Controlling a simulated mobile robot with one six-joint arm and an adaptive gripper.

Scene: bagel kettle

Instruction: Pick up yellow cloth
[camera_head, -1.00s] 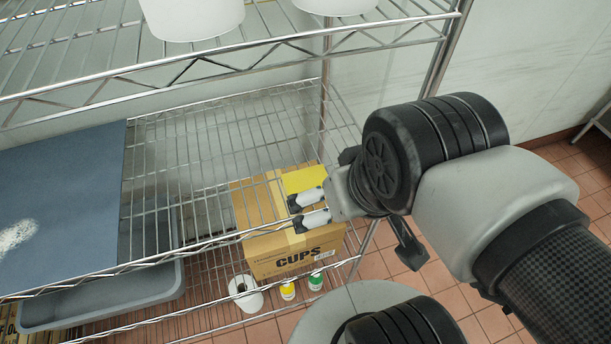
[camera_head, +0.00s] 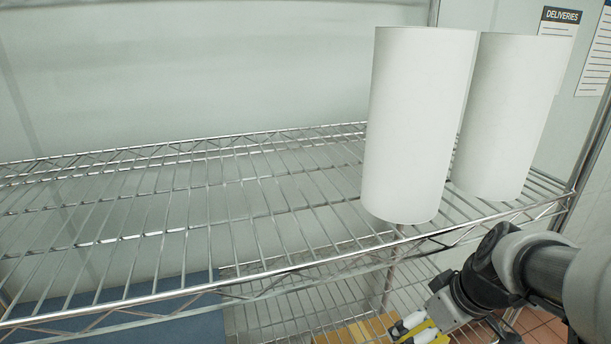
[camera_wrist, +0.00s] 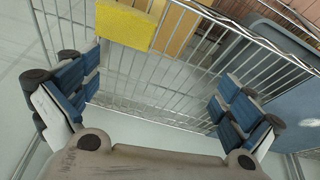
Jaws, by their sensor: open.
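The yellow cloth (camera_wrist: 125,25) lies on a wire shelf at the upper left of the wrist view, close to the left finger and off-centre from the gap. My gripper (camera_wrist: 158,100) is open, with its blue-padded fingers wide apart and nothing between them. In the head view, my gripper (camera_head: 414,330) is at the bottom right, below the upper shelf's front edge. A yellow patch (camera_head: 427,337) shows beside its fingers there, mostly cut off by the frame and the arm. I cannot tell whether a finger touches the cloth.
An upper wire shelf (camera_head: 215,205) spans the head view above my gripper. Two white cylinders (camera_head: 415,120) (camera_head: 507,115) stand on its right end. A cardboard box (camera_head: 352,334) shows below. A blue-grey panel (camera_head: 170,326) lies at the lower left. The upper shelf's left part is clear.

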